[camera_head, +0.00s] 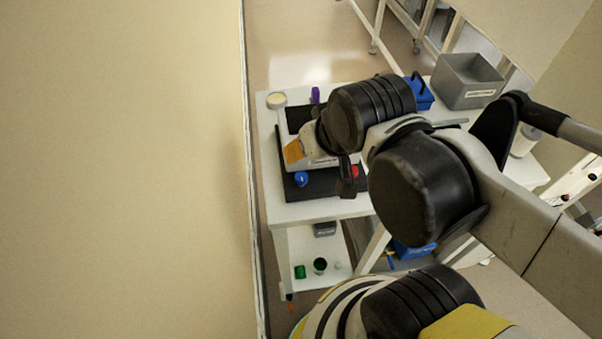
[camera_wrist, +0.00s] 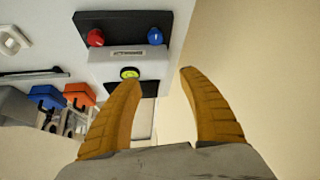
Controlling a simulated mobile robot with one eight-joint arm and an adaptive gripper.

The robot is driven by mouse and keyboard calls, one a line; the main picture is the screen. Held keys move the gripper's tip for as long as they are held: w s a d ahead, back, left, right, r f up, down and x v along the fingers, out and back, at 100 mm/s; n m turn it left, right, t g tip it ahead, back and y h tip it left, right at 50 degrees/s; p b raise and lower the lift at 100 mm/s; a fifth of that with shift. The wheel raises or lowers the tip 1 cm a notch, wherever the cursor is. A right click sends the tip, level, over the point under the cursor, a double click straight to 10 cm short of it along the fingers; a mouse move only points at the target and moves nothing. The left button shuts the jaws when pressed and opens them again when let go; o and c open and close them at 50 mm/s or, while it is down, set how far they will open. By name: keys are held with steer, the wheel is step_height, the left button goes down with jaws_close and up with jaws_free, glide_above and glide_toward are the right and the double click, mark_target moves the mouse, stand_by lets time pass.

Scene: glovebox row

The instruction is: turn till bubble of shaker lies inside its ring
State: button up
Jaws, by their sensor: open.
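The shaker is a white block (camera_wrist: 128,60) with a label on its front, on a dark base, seen in the wrist view. A blue knob (camera_wrist: 155,36) and a red knob (camera_wrist: 95,37) stand on the base in front of it. A round yellow-green bubble level (camera_wrist: 129,73) sits on the block, beside my left fingertip in the picture; its bubble and ring are too small to tell apart. My gripper (camera_wrist: 159,76) is open and empty, its orange fingers spread. In the head view my arm partly hides the shaker; the blue knob (camera_head: 301,179) and red knob (camera_head: 354,171) show there.
The shaker is on a white table (camera_head: 320,211) beside a tall cream wall (camera_head: 120,170). A grey bin (camera_head: 467,82) and a blue box (camera_head: 419,94) stand at the back right.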

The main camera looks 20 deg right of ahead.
mark_target(301, 176)
steer(key=w+f+m+g, duration=0.1)
steer(key=f+m+g, duration=0.1)
steer(key=f, duration=0.2)
steer(key=w+f+m+g, duration=0.1)
steer(key=f+m+g, duration=0.1)
steer(key=f, duration=0.3)
steer(key=w+f+m+g+p, duration=0.1)
steer(key=w+f+g, duration=0.1)
steer(key=f, duration=0.2)
steer(key=shift+f+m+g, duration=0.3)
steer(key=shift+m+g, duration=0.1)
steer(key=shift+c, duration=0.3)
jaws_close()
